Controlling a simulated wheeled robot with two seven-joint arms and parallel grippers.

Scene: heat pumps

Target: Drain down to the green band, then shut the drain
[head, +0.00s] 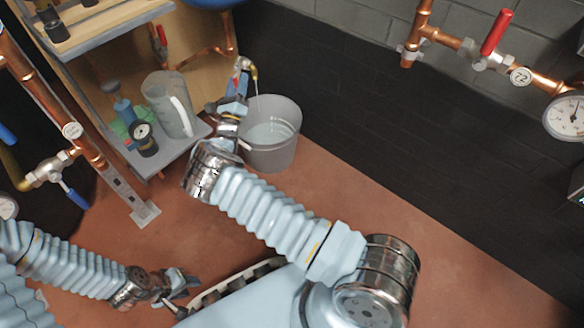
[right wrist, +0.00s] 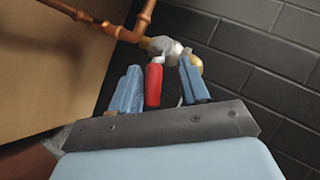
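The drain valve (head: 245,66) sits low on copper pipe at the back, above a grey bucket (head: 284,153) holding some water. A thin stream runs from its outlet into the bucket. My right gripper (head: 241,83) is at this valve. In the right wrist view, its two blue fingers (right wrist: 165,88) stand apart on either side of the red drain lever (right wrist: 154,86), close to the left finger with a gap on the right. My left gripper (head: 186,287) looks open and empty, low at the left. A round gauge (head: 568,116) is at the right edge; its green band is not legible.
A grey low shelf (head: 178,151) holds a clear jug (head: 168,104) and a small black gauge (head: 143,131). Another red-handled valve (head: 496,33) is on the wall pipe. A blue-handled valve (head: 74,193) is at the left. The floor right of the bucket is clear.

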